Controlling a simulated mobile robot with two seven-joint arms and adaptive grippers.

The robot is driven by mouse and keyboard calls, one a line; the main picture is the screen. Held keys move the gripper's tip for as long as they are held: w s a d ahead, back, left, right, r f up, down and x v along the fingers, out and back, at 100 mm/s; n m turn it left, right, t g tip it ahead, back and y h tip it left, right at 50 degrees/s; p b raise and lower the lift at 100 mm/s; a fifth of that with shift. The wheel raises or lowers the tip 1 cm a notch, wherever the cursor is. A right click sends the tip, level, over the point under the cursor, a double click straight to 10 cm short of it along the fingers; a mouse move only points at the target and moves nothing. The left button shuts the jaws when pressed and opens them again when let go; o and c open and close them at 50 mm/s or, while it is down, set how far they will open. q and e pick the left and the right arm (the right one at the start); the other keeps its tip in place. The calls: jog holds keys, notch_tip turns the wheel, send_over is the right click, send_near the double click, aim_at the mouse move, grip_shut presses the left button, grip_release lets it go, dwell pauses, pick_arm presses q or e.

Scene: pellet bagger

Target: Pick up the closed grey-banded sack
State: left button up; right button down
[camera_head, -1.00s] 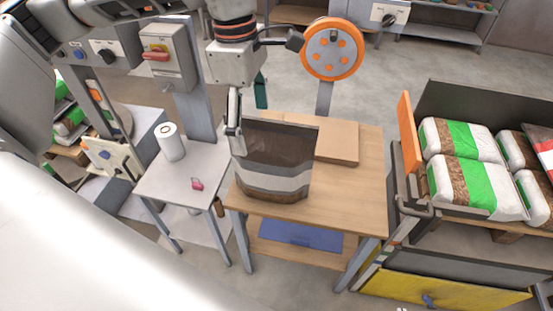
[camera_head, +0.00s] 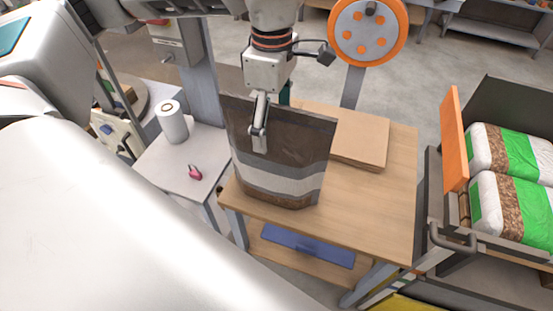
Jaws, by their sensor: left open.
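The grey-banded sack (camera_head: 278,178) stands upright on the wooden table. It is dark brown with a pale grey band around its lower half, and its top edge looks flat and shut. My left gripper (camera_head: 263,128) points down at the sack's top edge. One grey finger shows in front of the sack's upper face; a teal part shows behind the top edge, and the rest on that side is hidden by the sack. The gripper is open. Whether a finger touches the sack I cannot tell. My right gripper is not in view.
The wooden table (camera_head: 388,205) also bears a flat cardboard piece (camera_head: 360,138). A white side table (camera_head: 165,165) at left holds a white roll (camera_head: 172,122) and a small pink item (camera_head: 195,172). An orange-rimmed disc (camera_head: 367,30) stands behind. At right, a crate holds green-white sacks (camera_head: 510,202).

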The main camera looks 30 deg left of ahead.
aim_at(276, 132)
pick_arm(q)
jog(key=f, duration=0.4)
jog(key=shift+w+d+f, duration=0.15)
jog(key=shift+w+f, duration=0.05)
jog(key=shift+f, duration=0.15)
jog(key=c, duration=1.4)
jog(key=shift+r, duration=0.1)
jog(key=shift+c, duration=1.4)
jog(key=shift+r, duration=0.1)
